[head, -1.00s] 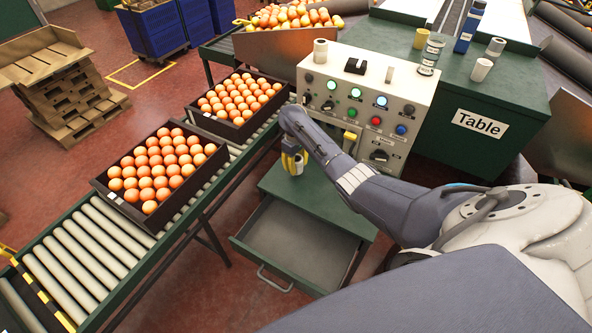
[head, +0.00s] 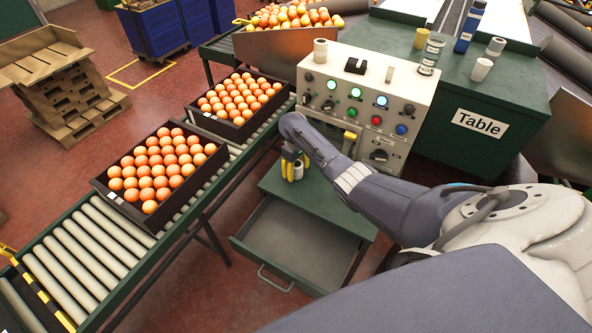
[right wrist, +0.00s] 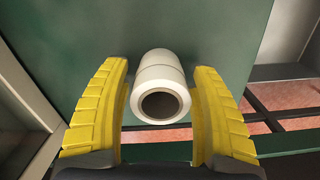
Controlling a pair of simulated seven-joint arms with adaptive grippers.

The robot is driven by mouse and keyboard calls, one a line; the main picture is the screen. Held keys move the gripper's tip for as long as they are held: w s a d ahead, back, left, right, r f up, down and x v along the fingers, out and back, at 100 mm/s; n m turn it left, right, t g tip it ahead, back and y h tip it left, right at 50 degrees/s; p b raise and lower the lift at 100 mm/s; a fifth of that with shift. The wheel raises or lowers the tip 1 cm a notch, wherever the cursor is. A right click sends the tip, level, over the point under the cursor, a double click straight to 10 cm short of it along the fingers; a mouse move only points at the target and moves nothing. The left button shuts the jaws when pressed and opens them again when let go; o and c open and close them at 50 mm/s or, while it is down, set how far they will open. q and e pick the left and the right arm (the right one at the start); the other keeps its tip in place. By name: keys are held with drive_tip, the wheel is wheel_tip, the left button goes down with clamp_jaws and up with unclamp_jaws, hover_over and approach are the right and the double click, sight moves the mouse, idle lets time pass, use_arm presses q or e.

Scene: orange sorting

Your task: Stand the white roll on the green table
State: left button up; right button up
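A white roll (right wrist: 158,66) is between the yellow fingers of my right gripper (right wrist: 160,78) in the right wrist view, its open end facing the camera. Narrow gaps show beside it, so the fingers look open around it. In the head view my right gripper (head: 292,168) is low over the green drawer cabinet (head: 325,199), and the roll (head: 298,172) shows small at the fingers. I cannot tell whether it touches the cabinet top. The green table (head: 478,94), labelled "Table", is at the upper right. My left gripper is not in view.
A control panel (head: 344,76) stands between the cabinet and the table, with another white roll (head: 320,51) on top. The table holds a jar (head: 430,55), a blue bottle (head: 469,28) and white cups or rolls (head: 480,69). The drawer (head: 296,249) is open. Orange crates (head: 120,197) line the conveyor.

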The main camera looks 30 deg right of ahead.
drive_tip(key=shift+r, duration=0.1)
drive_tip(key=r, duration=1.2)
drive_tip(key=shift+w+a, duration=0.1)
drive_tip(key=shift+w, duration=0.15)
